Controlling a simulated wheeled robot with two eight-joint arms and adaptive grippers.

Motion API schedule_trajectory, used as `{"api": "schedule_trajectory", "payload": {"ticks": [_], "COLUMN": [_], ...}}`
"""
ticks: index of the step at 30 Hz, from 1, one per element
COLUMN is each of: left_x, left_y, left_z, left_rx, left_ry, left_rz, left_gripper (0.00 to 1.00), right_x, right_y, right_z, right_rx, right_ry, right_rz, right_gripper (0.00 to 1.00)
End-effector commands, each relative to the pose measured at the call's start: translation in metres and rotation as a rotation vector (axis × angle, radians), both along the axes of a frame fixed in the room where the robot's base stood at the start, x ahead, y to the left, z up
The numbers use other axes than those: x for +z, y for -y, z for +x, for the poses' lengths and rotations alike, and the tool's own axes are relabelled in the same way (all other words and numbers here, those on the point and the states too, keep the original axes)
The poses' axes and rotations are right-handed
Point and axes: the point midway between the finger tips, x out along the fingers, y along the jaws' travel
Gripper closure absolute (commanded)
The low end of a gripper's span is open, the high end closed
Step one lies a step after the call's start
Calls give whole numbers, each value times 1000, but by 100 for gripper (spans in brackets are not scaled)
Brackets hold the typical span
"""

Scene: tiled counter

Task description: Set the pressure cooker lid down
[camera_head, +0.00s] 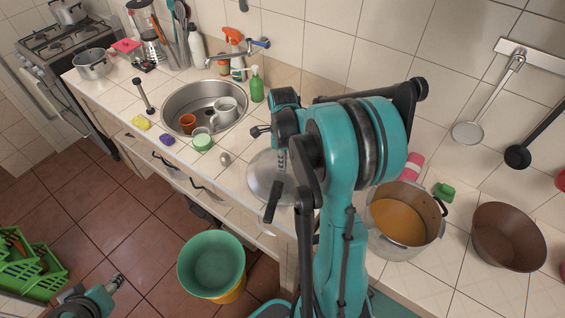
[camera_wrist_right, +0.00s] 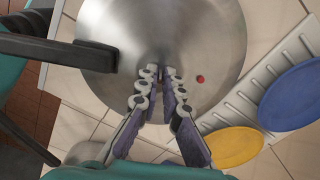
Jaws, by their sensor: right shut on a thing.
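The pressure cooker lid (camera_head: 262,182) is a round silver disc with a long black handle (camera_wrist_right: 62,50) and a small red dot. My right gripper (camera_wrist_right: 158,80) is shut on it, with its fingers over the middle of the lid; what they grip there is hard to make out. In the head view the lid is beside my right arm, over the counter's front edge, partly hidden by the arm. The pressure cooker pot (camera_head: 397,240), with orange-brown contents, stands open to the right of the arm. My left gripper (camera_head: 117,282) is low at the left, over the floor, small and unclear.
A brown bowl (camera_head: 508,237) stands right of the pot. The wrist view shows a slatted rack (camera_wrist_right: 262,85) with blue and yellow plates. Buckets (camera_head: 212,265) stand on the floor.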

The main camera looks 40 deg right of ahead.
Motion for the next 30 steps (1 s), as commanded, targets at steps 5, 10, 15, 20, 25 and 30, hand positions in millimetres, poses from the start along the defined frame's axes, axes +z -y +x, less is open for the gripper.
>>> {"api": "schedule_trajectory", "payload": {"ticks": [5, 10, 15, 20, 25, 30], "left_x": [1, -2, -1, -1, 5, 16], "left_y": [0, 0, 0, 0, 0, 0], "left_z": [0, 0, 0, 0, 0, 0], "left_rx": [0, 0, 0, 0, 0, 0], "left_ry": [0, 0, 0, 0, 0, 0], "left_rz": [0, 0, 0, 0, 0, 0], "left_gripper": [54, 54, 54, 54, 54, 54], "right_x": [1, -2, -2, -1, 13, 50], "right_y": [0, 0, 0, 0, 0, 0], "right_z": [0, 0, 0, 0, 0, 0], "right_rx": [0, 0, 0, 0, 0, 0], "right_ry": [0, 0, 0, 0, 0, 0], "right_rz": [0, 0, 0, 0, 0, 0], "right_gripper": [100, 78, 73, 73, 73, 73]}}
